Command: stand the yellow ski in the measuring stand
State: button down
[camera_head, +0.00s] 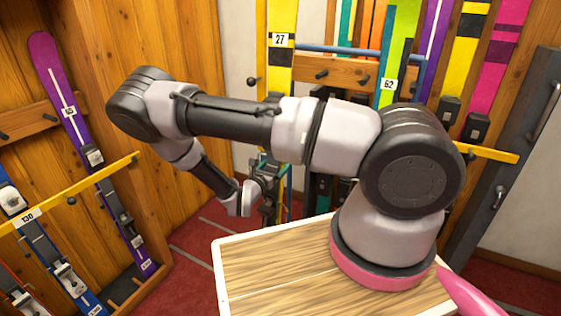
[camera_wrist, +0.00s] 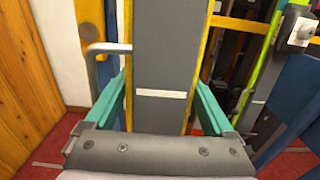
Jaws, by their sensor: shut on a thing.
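The yellow ski (camera_head: 281,70), labelled 27, stands upright behind my arm in the head view. In the wrist view a grey section with yellow edges and a white cross mark, seemingly the same ski (camera_wrist: 160,55), runs up between my gripper's teal fingers. My gripper (camera_wrist: 158,105) is shut on it; it also shows in the head view (camera_head: 268,172) below the labelled part. The ski's lower end is hidden by my gripper and arm. I cannot make out the measuring stand for certain.
A rack with a blue rail (camera_head: 340,50) and several upright skis stands behind. A purple ski (camera_head: 68,105) leans at the left, near a yellow bar (camera_head: 100,175). A bent metal rod (camera_wrist: 103,50) is close left of the held ski. Red carpet (camera_head: 195,245) shows open at lower left.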

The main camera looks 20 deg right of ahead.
aim_at(272, 168)
jog(key=shift+v, duration=2.75)
jog(key=shift+w+r, duration=0.1)
jog(key=shift+r, duration=0.1)
